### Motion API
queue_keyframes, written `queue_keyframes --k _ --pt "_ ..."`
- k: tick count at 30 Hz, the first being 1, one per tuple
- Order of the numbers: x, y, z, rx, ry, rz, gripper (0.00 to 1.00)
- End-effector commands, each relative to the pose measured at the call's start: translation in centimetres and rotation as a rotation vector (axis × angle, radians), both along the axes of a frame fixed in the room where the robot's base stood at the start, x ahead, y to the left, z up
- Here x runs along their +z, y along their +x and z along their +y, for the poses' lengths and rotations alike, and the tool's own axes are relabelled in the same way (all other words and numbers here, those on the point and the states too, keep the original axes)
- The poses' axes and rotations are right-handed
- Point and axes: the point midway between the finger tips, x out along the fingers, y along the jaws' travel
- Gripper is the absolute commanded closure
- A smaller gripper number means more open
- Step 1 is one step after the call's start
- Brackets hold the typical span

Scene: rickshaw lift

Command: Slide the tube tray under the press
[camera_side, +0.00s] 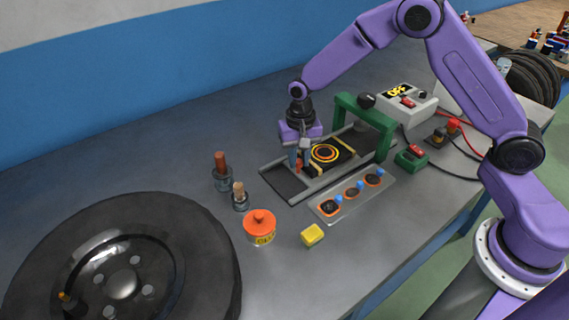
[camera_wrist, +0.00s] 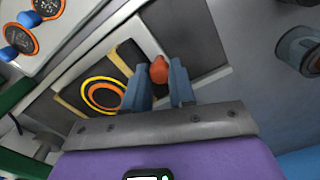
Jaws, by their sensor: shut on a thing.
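The tube tray (camera_side: 337,166) is dark, with yellow strips at its edges and a yellow-and-orange ring on top. It sits between the metal rails (camera_side: 282,186), on the near-left side of the green press arch (camera_side: 385,127) in the side view. My gripper (camera_side: 299,162) is at the tray's left end, shut on a red-orange knob (camera_wrist: 158,70). In the wrist view my gripper (camera_wrist: 158,86) has one blue finger on each side of the knob, and the tray (camera_wrist: 128,53) with its ring lies beside it. My fingers hide part of the tray.
A plate of round patches (camera_side: 376,192) lies in front of the rails. Two bottles (camera_side: 222,180), an orange-lidded tin (camera_side: 260,233) and a yellow block (camera_side: 312,235) stand to the left and front. A control box (camera_side: 420,110) reading OFF and a green switch box (camera_side: 411,160) are at right.

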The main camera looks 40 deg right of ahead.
Motion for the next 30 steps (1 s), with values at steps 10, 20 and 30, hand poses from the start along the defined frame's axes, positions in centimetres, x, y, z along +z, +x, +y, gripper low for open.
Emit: queue_keyframes --k 10,20,30 --pt "0.1 0.1 -8.2 -0.007 0.001 -0.001 1.00" --pt "0.1 0.1 -10.9 -0.002 0.001 -0.003 1.00" --pt "0.1 0.1 -10.9 -0.001 0.001 -0.005 0.62"
